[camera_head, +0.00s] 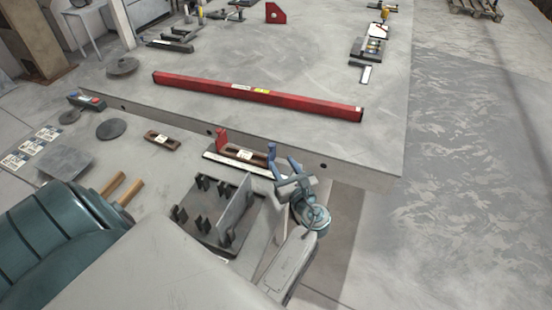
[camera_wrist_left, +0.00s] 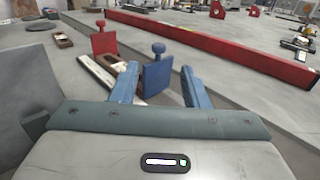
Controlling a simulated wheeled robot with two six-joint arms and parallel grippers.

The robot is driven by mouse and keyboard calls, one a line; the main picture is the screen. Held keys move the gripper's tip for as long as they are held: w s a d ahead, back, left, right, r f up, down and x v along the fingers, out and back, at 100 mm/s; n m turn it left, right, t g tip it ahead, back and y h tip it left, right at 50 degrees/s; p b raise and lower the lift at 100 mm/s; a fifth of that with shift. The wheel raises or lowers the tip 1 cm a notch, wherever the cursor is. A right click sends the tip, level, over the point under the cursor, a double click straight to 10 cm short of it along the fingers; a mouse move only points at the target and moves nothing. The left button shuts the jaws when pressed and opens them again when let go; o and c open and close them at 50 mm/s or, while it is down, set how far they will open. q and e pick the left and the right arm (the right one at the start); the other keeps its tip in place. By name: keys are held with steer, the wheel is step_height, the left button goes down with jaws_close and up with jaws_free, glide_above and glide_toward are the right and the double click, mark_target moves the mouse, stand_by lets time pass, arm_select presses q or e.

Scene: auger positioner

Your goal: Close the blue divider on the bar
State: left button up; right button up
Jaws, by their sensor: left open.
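The blue divider (camera_wrist_left: 157,76) is an upright plate with a round knob on top. In the head view the blue divider (camera_head: 271,152) stands at the right end of the brown bar (camera_head: 245,156). The red divider (camera_head: 221,141) stands upright at the bar's left end; it also shows in the left wrist view (camera_wrist_left: 103,42). My left gripper (camera_head: 289,162) is open, close to the blue divider. In the left wrist view its blue fingers (camera_wrist_left: 160,67) appear on either side of the divider, with gaps; I cannot tell how deep they reach. My right gripper is out of view.
A pale strip (camera_head: 235,165) lies along the bar's near side. A dark slotted rack (camera_head: 220,215) stands just left of my arm. A long red beam (camera_head: 255,94) lies on the large grey table (camera_head: 320,60) beyond. A smaller brown block (camera_head: 162,141) lies to the left.

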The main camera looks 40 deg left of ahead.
mark_target(272, 149)
arm_select(q)
steer(key=shift+f+b, duration=0.45)
steer(key=shift+b, duration=0.1)
steer(key=shift+r+b, duration=0.15)
steer(key=shift+b, duration=0.15)
steer(key=shift+a+r, duration=0.15)
steer(key=shift+r, duration=0.1)
steer(key=shift+w+a+r, duration=0.15)
steer(key=shift+w+a, duration=0.05)
steer(key=shift+a, duration=0.05)
steer(key=p+x, duration=0.2)
steer(key=x, duration=0.6)
steer(key=shift+w+a+p, duration=0.1)
steer(key=shift+a+p, duration=0.1)
steer(key=shift+p, duration=0.15)
steer(key=shift+w+a, duration=0.35)
steer(key=shift+a, duration=0.25)
steer(key=shift+c, duration=0.3)
jaws_close()
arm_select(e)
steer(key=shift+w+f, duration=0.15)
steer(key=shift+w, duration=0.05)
